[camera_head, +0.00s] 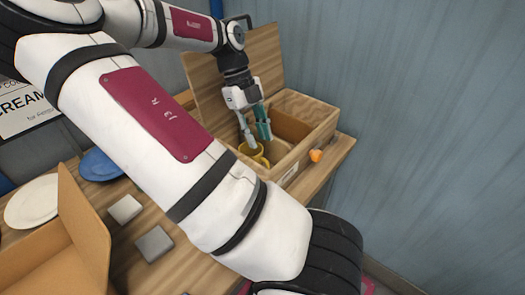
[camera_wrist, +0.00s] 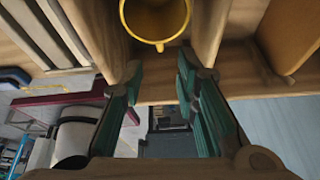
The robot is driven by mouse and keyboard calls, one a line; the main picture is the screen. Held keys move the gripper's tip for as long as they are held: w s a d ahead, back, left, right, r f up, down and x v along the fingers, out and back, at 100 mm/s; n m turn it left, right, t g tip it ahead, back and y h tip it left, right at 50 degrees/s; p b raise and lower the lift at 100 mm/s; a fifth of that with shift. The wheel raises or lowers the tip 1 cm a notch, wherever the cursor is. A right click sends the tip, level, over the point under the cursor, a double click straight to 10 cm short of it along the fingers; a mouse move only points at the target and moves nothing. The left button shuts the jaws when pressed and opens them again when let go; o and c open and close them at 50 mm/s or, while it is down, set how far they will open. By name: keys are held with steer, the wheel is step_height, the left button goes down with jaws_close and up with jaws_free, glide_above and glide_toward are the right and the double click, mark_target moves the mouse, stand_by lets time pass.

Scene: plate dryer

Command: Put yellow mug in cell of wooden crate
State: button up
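The yellow mug (camera_head: 259,160) sits low inside the wooden crate (camera_head: 318,127), in the compartment nearest the left end. In the wrist view, the yellow mug (camera_wrist: 158,42) shows at the top between two wooden walls, its round rim facing the camera. My gripper (camera_head: 258,141) points down into the crate just above the mug. In the wrist view, my gripper (camera_wrist: 160,63) has its teal fingers apart with nothing between them, and the mug lies beyond the fingertips. Part of the mug is hidden by the crate wall and fingers.
The crate's raised lid (camera_head: 262,55) stands behind my gripper. A small orange object (camera_head: 316,156) is beside the crate's right side. Blue (camera_head: 100,164) and white (camera_head: 32,201) plates, two small blocks (camera_head: 154,243) and an open cardboard box (camera_head: 82,235) are at left.

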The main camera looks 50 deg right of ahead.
steer(key=s+a+r+n+t+y, duration=0.1)
steer(key=a+r+n+t+y, duration=0.15)
steer(key=a+n, duration=0.65)
steer(key=a+r+n+t+y, duration=0.1)
steer(key=a+r+n, duration=0.3)
steer(key=a+n, duration=0.45)
steer(key=s+a+r+n+t+h, duration=0.4)
steer(key=s+a+r+n, duration=0.3)
steer(key=n, duration=1.3)
steer(key=shift+a+r+t, duration=0.15)
steer(key=shift+r+t, duration=0.5)
steer(key=shift+t, duration=0.2)
